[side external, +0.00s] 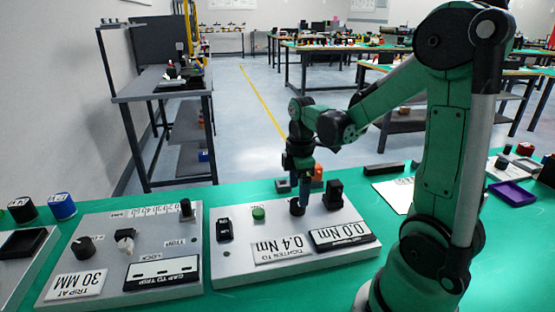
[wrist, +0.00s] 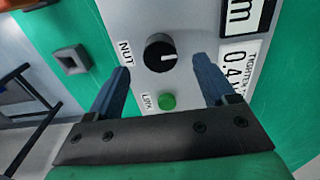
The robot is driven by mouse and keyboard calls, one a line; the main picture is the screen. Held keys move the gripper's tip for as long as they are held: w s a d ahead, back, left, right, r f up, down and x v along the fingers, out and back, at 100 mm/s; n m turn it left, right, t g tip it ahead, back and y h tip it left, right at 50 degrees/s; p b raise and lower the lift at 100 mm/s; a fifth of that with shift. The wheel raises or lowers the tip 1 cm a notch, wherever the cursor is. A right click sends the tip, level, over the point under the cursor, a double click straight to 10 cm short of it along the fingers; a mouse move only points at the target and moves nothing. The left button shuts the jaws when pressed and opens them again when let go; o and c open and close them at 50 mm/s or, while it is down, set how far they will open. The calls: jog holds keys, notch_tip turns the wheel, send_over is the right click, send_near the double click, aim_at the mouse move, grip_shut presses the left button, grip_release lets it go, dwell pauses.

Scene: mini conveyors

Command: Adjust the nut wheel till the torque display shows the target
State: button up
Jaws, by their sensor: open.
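The nut wheel (wrist: 159,52) is a round black knob with a white pointer line, beside a "NUT" label in the wrist view. In the side view the nut wheel (side external: 297,207) stands on the grey torque panel (side external: 235,268), just below my gripper (side external: 296,193). My gripper (wrist: 161,66) is open, with its two blue fingers spread to either side of the wheel in the wrist view; contact cannot be told. The torque display (side external: 342,235) is upside down and seems to read 0.0 Nm. The target plate (side external: 282,250) reads "TIGHTEN TO 0.4 Nm".
A green button (side external: 258,213) sits near the wheel. A black switch (side external: 224,229) and a black block (side external: 333,195) stand on the same panel. Another grey panel (side external: 120,222) with knobs lies to the left. An orange-topped object (side external: 318,172) is behind my gripper.

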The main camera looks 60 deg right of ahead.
aim_at(298, 207)
jog(key=shift+f, duration=1.8)
jog(key=shift+c, duration=0.3)
grip_shut()
